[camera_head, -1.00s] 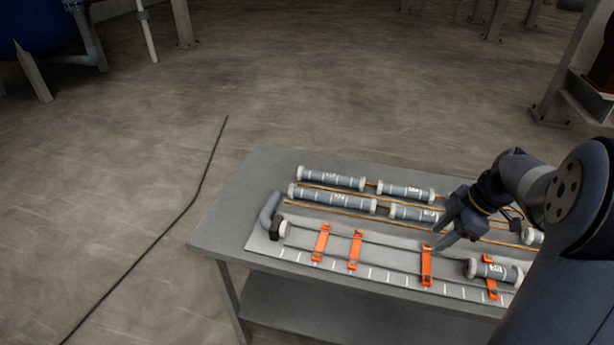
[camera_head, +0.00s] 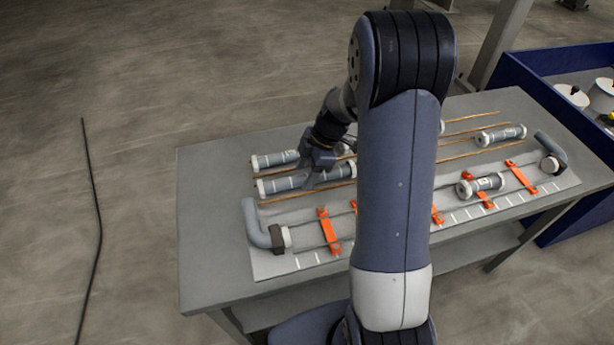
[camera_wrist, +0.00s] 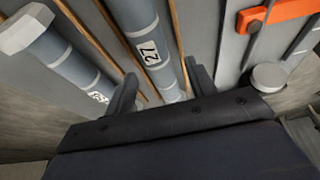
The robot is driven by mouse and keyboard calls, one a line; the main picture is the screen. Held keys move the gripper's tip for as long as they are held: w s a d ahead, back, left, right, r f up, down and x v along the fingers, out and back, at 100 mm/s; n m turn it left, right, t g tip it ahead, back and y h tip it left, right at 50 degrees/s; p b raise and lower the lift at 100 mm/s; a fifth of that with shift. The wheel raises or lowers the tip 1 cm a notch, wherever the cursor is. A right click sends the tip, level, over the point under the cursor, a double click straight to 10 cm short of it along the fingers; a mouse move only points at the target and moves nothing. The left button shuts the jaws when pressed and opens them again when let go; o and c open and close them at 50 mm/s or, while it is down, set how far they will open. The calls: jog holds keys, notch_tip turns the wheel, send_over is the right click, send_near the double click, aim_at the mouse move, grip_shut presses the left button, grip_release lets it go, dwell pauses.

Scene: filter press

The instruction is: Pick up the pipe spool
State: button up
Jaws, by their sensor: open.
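Several grey pipe spools with white end collars lie on the table; the frames do not show which one the task means. A spool marked 27 (camera_wrist: 140,25) runs between the two fingers of my gripper (camera_wrist: 163,88) in the wrist view. My gripper (camera_head: 316,172) is open, with its fingers on either side of that spool and not closed on it. In the head view, it is low over a long spool (camera_head: 283,184) in the left part of the table. Another spool (camera_head: 274,160) lies behind it; my arm hides the middle of the table.
Thin brown rods (camera_head: 465,151) separate the spool rows. In front, a pale marked board (camera_head: 290,264) carries orange clamps (camera_head: 328,231), a grey elbow (camera_head: 256,222) and a short spool (camera_head: 481,185). A blue-walled bin (camera_head: 530,92) stands right of the table (camera_head: 205,210).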

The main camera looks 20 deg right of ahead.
jog(key=shift+x, duration=0.95)
jog(key=shift+c, duration=0.2)
jog(key=c, duration=1.1)
